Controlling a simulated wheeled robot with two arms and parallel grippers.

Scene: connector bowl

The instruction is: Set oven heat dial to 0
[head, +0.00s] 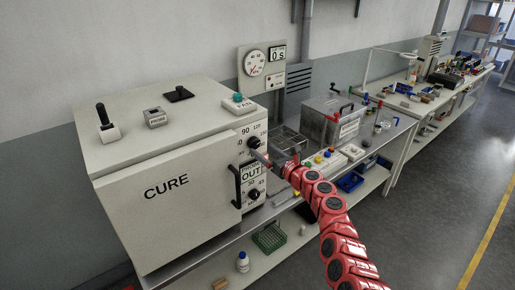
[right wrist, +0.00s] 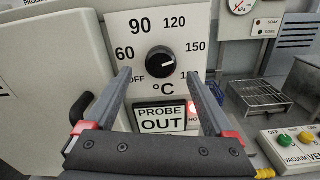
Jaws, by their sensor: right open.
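The white oven (head: 170,180), marked CURE, stands at the left in the head view, door shut. Its upper heat dial (head: 254,143) is a black knob, partly beside my fingers. In the right wrist view the heat dial (right wrist: 160,62) shows clearly, ringed by OFF, 60, 90, 120 and 150 over a °C sign. A small white mark on the knob seems to face right, towards 150. My right gripper (right wrist: 158,74) is open, its fingers spread left and right of the knob without gripping it. It also shows in the head view (head: 262,156). My left gripper is out of view.
A PROBE OUT sign (right wrist: 162,118) sits below the dial, with a lit red lamp (right wrist: 193,112) beside it. A black door handle (head: 237,187) and a lower knob (head: 253,194) are close by. A button box (right wrist: 296,144) and wire rack (right wrist: 262,97) stand to the right.

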